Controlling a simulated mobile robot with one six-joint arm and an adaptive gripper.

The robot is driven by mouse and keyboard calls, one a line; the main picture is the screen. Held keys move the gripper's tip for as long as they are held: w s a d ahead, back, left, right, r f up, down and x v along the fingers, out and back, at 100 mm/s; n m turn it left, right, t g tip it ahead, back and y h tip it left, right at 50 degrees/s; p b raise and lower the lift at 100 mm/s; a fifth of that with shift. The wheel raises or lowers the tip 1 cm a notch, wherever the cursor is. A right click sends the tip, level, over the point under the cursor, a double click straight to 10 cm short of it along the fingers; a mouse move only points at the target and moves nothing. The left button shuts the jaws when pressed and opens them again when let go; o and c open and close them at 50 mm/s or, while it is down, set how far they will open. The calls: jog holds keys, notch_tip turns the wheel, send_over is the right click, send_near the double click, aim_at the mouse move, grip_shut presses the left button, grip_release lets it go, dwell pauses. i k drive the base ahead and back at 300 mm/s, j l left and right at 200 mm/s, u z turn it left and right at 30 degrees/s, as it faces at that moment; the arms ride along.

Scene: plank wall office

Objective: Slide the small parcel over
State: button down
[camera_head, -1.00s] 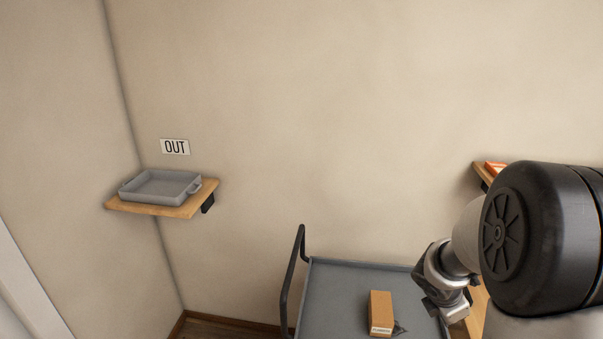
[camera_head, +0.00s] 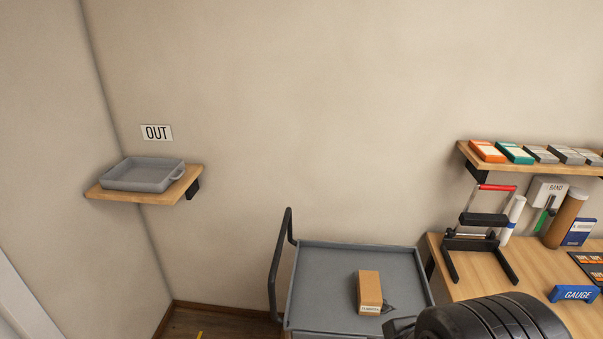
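The small parcel (camera_head: 369,288) is a brown box with a white label on its near end. It lies on the grey top of a cart (camera_head: 325,270), right of the middle. A small dark item (camera_head: 389,308) lies against its right side. My arm is at the bottom right of the view, beyond the cart's near right corner. A dark part of it shows close to the parcel, but my gripper's fingers cannot be made out.
At right stand a desk (camera_head: 480,284) with several tools and a shelf (camera_head: 466,150) of boxes.

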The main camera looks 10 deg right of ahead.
aim_at(368, 293)
jog(key=i+l+z, duration=0.25)
jog(key=i, duration=0.2)
jog(key=i+l+z, duration=0.2)
jog(key=i, duration=0.25)
jog(key=l, duration=0.1)
